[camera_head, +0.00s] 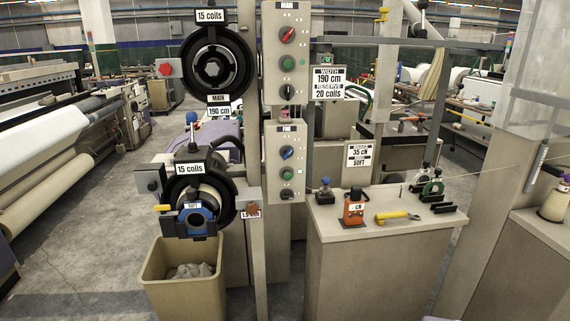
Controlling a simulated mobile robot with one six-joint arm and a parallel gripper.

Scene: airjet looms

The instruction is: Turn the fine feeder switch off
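The lower control panel (270,165) stands on a post left of centre, and its small label seems to read "FINE". It bears a blue rotary knob (286,153), a green button or lamp (287,173) and a dark rotary knob (286,195). Which one is the feeder switch, and its setting, is too small to tell. Left of it is the lower feeder (225,200), a black ring with a "15 coils" sign (189,169). My gripper is not in view.
The upper "MAIN" panel (272,60) has a red knob (288,34). The upper feeder (245,65) is beside it. A beige bin (180,299) stands below. A cabinet (385,275) at right holds an orange gauge (353,210) and a yellow tool (395,217).

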